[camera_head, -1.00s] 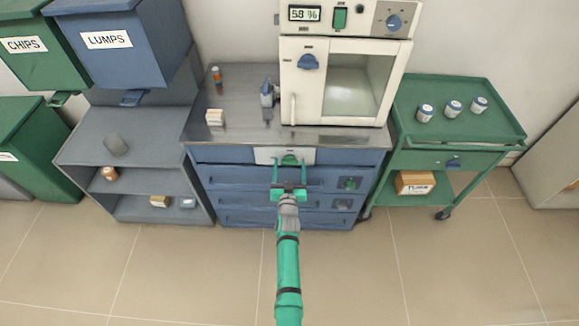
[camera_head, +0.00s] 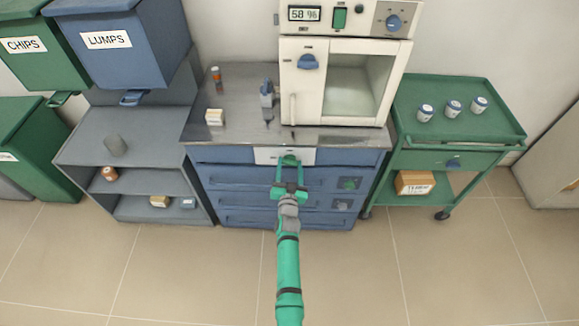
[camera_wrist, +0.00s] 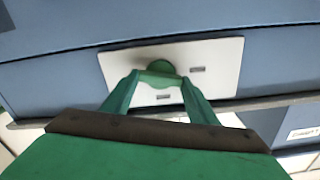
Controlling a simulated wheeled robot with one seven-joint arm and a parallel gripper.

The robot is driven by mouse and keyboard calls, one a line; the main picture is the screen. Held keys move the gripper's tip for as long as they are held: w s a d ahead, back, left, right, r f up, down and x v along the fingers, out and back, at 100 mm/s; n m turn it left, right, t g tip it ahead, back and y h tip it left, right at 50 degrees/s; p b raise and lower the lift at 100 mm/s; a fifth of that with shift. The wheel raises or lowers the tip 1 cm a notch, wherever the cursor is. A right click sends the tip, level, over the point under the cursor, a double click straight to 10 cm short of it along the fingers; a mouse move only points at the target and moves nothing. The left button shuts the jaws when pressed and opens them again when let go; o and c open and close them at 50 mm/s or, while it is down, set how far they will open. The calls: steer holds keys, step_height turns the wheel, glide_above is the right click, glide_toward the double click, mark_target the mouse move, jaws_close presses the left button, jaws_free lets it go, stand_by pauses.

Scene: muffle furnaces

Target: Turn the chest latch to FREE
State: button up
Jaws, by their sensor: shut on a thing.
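The chest latch is a green knob (camera_wrist: 160,70) on a white plate (camera_wrist: 220,62), on the front of the blue drawer chest (camera_head: 235,177). In the wrist view the green bar of the knob lies level between my fingertips. My gripper (camera_head: 289,163) is shut on the latch, one finger at each end of the bar. The wrist view also shows my gripper (camera_wrist: 160,82) from behind. Small dark markings sit on the plate to the right of and below the knob, too small to read. In the head view the fingers partly cover the knob.
A white furnace (camera_head: 334,80) with a blue knob stands on the chest's metal top. A green cart (camera_head: 425,160) with several jars is at the right. A grey shelf unit (camera_head: 80,150) is at the left. The floor in front is clear.

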steer(key=m, duration=0.7)
steer(key=shift+d+f, duration=0.15)
steer(key=m, duration=0.4)
steer(key=shift+f+m, duration=0.15)
steer(key=shift+m, duration=1.75)
steer(key=o, duration=1)
steer(key=shift+o, duration=0.2)
steer(key=shift+s, duration=0.1)
steer(key=s, duration=1)
steer(key=shift+s, duration=0.35)
